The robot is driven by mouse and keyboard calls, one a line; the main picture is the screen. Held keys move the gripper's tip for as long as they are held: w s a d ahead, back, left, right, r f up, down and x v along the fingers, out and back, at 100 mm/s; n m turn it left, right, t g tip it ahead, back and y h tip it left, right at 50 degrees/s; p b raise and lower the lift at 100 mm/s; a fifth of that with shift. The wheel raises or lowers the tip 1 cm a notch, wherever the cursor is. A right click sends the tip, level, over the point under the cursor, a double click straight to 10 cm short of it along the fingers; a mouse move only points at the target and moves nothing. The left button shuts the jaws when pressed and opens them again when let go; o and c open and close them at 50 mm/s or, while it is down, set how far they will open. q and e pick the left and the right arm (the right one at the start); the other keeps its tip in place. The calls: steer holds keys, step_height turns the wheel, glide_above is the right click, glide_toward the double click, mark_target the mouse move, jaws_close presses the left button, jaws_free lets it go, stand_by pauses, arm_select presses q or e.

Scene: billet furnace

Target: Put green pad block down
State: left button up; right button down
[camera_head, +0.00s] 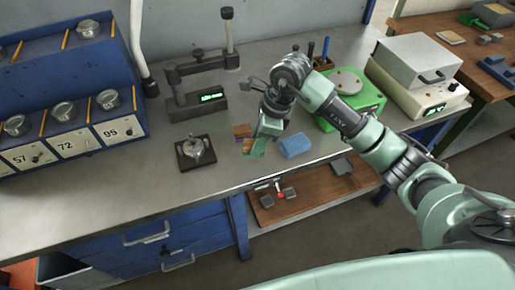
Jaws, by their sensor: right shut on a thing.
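My right gripper (262,142) reaches down over the middle of the bench, shut on the green pad block (258,151). The block is small and partly hidden by the gripper. It is just above or on the steel top; I cannot tell whether it touches. A brown-orange block (242,130) is close by on the left, and a light blue block (295,145) lies to the right. My left gripper is out of view.
A dark square plate with a metal fixture (196,151) sits left of the gripper. Behind stands a grey gauge stand (182,100) with a green display. A green scale (368,100) and a white box device (418,62) stand right. The front bench strip is clear.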

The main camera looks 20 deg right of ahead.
step_height(320, 180, down, 4)
steer(key=shift+p, duration=0.45)
steer(key=shift+f, duration=0.25)
steer(key=shift+f, duration=0.1)
steer(key=shift+f+b, duration=0.15)
steer(key=shift+b, duration=0.15)
steer(key=c, duration=0.9)
jaws_free()
steer(key=shift+o, duration=0.2)
steer(key=shift+r, duration=0.2)
